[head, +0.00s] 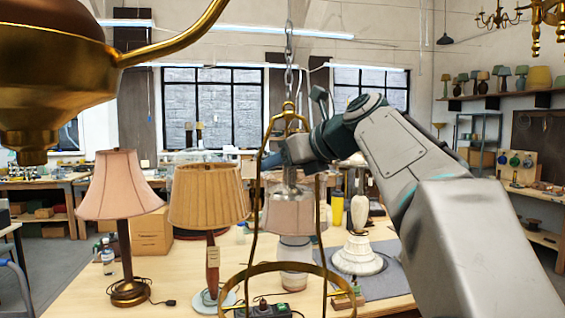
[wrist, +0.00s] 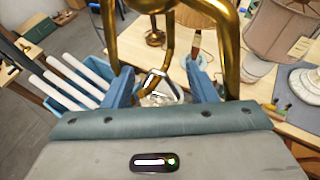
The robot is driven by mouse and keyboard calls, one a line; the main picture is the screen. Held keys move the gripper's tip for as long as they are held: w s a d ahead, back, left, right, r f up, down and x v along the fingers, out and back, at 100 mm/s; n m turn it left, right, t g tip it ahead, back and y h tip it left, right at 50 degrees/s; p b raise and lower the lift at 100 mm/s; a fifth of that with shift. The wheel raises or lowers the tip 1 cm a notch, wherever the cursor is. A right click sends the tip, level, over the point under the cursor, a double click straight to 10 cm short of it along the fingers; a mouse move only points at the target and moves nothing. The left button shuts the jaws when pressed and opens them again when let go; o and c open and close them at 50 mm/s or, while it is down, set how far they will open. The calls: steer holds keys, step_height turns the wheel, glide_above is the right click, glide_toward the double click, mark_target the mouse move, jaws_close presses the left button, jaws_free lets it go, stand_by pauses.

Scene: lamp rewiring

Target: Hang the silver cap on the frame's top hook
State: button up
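The brass frame (head: 250,210) hangs from a chain, with a large ring at its bottom. Its brass hook (wrist: 168,62) comes down between my fingers in the wrist view and curves up at its tip. The silver cap (wrist: 180,93) is at the hook, its pale loop around or beside the hook's bend; I cannot tell which. Below my gripper (head: 290,152) the silver cap (head: 290,188) shows inside the frame in the head view. In the wrist view my gripper (wrist: 160,82) has its blue fingers apart, with visible gaps beside the loop. The cap's lower part is mostly hidden.
A wooden table (head: 180,270) carries a pink-shaded lamp (head: 120,185), a pleated-shade lamp (head: 208,195) and a white lamp base (head: 357,255). A blue bin with white tubes (wrist: 75,80) stands beside it. A large brass fixture (head: 60,70) looms at the near upper left.

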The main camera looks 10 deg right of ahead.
steer(key=b+v, duration=0.1)
steer(key=v, duration=1.3)
steer(key=shift+w+a, duration=0.1)
steer(key=shift+a, duration=0.1)
stand_by(1.3)
